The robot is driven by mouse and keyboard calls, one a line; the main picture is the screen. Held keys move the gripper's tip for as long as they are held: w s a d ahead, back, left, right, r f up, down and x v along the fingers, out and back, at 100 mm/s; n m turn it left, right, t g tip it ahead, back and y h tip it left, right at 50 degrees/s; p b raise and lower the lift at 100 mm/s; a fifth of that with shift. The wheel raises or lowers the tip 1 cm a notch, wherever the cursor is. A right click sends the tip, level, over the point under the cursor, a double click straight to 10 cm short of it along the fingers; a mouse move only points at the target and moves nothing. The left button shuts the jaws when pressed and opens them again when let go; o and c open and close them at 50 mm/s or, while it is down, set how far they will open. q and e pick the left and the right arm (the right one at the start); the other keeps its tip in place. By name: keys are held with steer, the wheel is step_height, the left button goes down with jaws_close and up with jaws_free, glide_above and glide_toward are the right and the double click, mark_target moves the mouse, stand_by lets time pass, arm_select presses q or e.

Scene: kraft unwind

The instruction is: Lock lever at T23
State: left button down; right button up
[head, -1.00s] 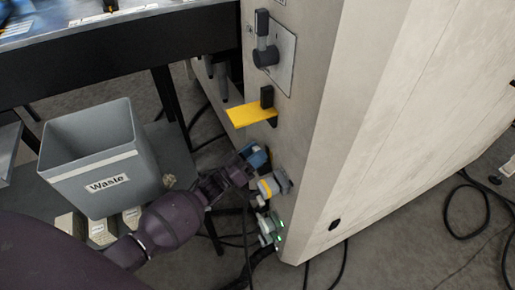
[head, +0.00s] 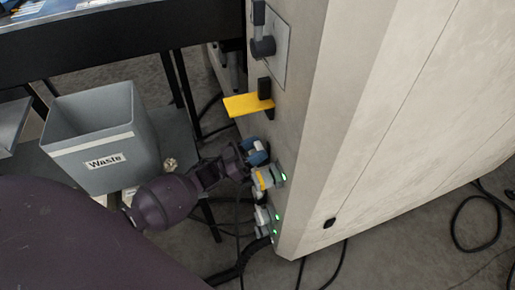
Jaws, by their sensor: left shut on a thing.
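My left gripper (head: 246,157) is at the lower left side of the pale cabinet (head: 310,130). It is shut on a small blue part (head: 257,152), mostly hidden by the fingers; I cannot tell whether this is the T23 lever. Just below is a grey connector with a yellow band (head: 265,179), with a green light showing at its right. A lower grey connector (head: 263,217) has green lights beside it. No T23 label is readable. My right gripper is not in view.
A yellow plate (head: 248,105) sticks out above the gripper, with a dark handle (head: 263,45) higher up. A grey waste bin (head: 100,145) stands left on a dark shelf. Black cables hang below the connectors and lie on the floor.

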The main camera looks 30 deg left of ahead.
arm_select(q)
steer(key=shift+f, duration=0.1)
steer(key=c, duration=0.6)
jaws_free()
steer(key=shift+s, duration=0.1)
steer(key=v, duration=1)
steer(key=shift+s+a, duration=0.25)
steer(key=shift+s, duration=0.05)
steer(key=shift+f, duration=0.1)
